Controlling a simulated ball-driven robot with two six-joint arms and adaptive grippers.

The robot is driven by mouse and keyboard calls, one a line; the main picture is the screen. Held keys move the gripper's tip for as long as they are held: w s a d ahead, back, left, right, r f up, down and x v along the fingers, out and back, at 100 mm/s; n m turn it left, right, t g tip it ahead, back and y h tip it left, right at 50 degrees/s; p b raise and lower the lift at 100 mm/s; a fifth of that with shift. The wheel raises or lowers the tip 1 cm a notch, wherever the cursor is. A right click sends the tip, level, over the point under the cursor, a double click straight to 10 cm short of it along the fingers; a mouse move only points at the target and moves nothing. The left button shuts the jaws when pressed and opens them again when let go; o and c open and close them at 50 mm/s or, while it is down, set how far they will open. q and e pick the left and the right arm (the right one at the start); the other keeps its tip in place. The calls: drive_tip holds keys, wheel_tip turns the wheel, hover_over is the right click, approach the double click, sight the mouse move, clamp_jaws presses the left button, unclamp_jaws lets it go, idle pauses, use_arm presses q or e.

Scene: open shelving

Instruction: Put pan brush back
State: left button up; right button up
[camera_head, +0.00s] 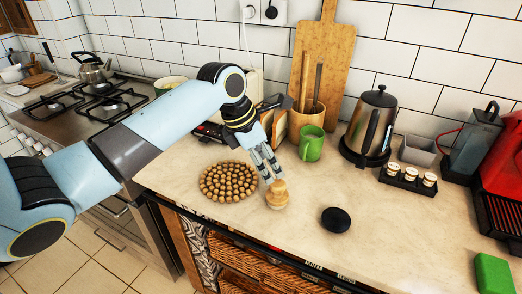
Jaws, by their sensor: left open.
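The pan brush (277,196), a small pale wooden piece with a rounded knob on top, stands upright on the counter near its front edge. My left gripper (269,172) reaches down from the upper left with its fingers open. Its fingertips are just above and slightly behind the brush's knob; whether they touch it I cannot tell. A round black disc-like dish (336,220) lies on the counter to the right of the brush. My right gripper is not in view.
A round trivet of wooden beads (229,182) lies close left of the brush. Behind stand a green mug (312,144), a wooden utensil holder (306,119), a kettle (369,127) and a tray of small jars (408,179).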

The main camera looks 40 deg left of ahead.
use_arm(q)
drive_tip(key=v, duration=0.3)
drive_tip(key=shift+s+r, duration=0.15)
drive_tip(key=shift+r, duration=0.2)
